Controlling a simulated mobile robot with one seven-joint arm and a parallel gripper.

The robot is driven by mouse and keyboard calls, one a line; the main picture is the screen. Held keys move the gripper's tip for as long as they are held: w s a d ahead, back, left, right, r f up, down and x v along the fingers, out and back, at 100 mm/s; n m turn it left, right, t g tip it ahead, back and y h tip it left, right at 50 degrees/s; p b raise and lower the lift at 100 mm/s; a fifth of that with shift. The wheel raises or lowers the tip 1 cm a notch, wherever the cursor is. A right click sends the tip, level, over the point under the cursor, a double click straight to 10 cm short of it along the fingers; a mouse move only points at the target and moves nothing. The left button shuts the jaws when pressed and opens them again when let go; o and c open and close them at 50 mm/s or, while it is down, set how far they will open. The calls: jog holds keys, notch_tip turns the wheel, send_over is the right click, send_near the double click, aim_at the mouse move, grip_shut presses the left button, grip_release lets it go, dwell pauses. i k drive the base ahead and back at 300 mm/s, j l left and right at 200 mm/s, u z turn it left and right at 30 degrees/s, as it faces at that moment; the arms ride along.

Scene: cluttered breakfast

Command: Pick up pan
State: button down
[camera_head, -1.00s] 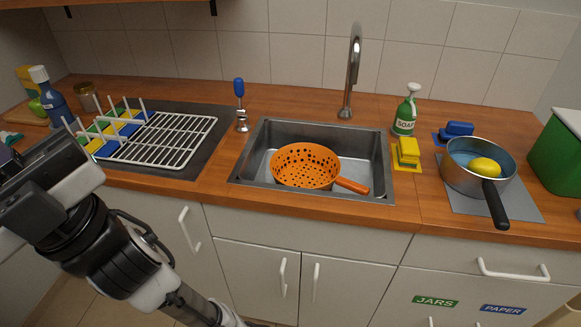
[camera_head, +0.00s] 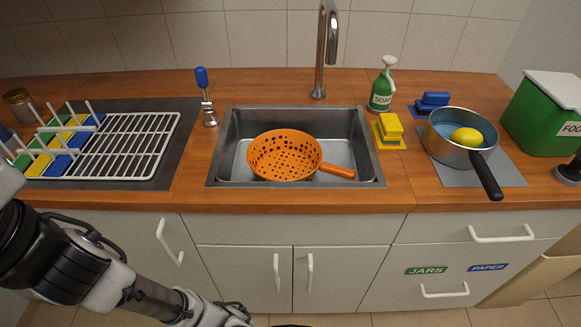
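The pan (camera_head: 458,152) is a metal saucepan with a blue-grey inside and a black handle (camera_head: 486,177). It stands on a grey mat (camera_head: 511,173) on the counter, right of the sink, with its handle pointing toward the front edge. A yellow lemon-like fruit (camera_head: 467,138) lies in it. My arm is at the lower left, far from the pan. My gripper is outside the frame, so its fingers do not show.
The sink (camera_head: 352,122) holds an orange colander (camera_head: 285,156). A green bin (camera_head: 541,118) stands right of the pan. A dish rack (camera_head: 127,147) is at left.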

aim_at(442, 122)
jog(key=i+z, duration=0.1)
jog(key=z, duration=0.35)
jog(key=j+z, duration=0.15)
jog(key=z, duration=0.35)
jog(key=i+j+z, duration=0.1)
jog(key=z, duration=0.35)
jog(key=i+z, duration=0.35)
